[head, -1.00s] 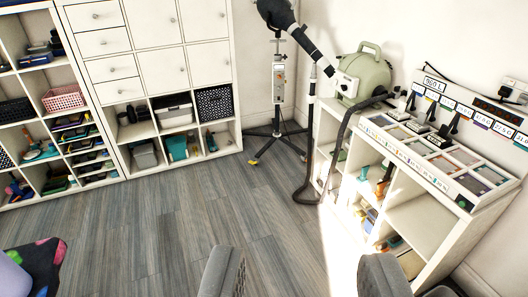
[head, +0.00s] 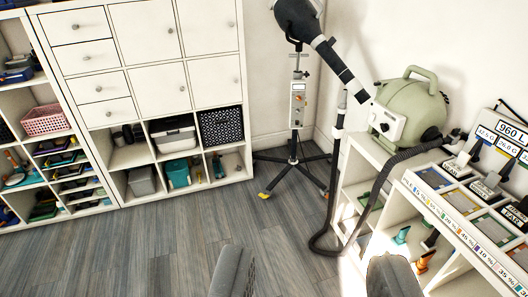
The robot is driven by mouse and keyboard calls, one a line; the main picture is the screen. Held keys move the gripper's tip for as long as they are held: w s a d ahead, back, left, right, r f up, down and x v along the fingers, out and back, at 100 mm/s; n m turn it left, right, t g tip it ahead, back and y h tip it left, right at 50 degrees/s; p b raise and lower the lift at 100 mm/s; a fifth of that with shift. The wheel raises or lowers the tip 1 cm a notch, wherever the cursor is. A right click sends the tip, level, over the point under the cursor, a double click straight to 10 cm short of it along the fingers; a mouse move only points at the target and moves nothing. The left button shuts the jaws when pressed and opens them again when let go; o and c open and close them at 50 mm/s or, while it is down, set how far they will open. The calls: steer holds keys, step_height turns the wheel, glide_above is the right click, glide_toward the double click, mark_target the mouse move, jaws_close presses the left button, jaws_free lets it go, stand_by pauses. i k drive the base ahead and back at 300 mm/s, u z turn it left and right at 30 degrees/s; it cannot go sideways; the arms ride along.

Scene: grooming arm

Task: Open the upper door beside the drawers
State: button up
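The white cabinet at the upper left has a column of small drawers (head: 87,56) with round knobs. Beside them are four square doors in two rows. The upper door right next to the drawers (head: 145,33) is shut, with a small round knob. Another upper door (head: 208,25) to its right is also shut. My gripper (head: 312,268) shows as two grey fingers at the bottom edge, wide apart with nothing between them. It is well in front of the cabinet, over the floor, and touches nothing visible.
A dryer stand (head: 293,160) with spread legs stands right of the cabinet. A green dryer (head: 408,115) with a hanging hose (head: 375,195) sits on a white shelf at right. Wood floor (head: 175,235) lies clear before the cabinet.

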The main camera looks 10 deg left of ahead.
mark_target(146, 31)
steer(key=u, duration=0.15)
steer(key=i, duration=1.3)
steer(key=u, duration=0.4)
steer(key=i, duration=1.3)
steer(key=u, duration=0.55)
steer(key=i, duration=1.2)
steer(key=u, duration=0.25)
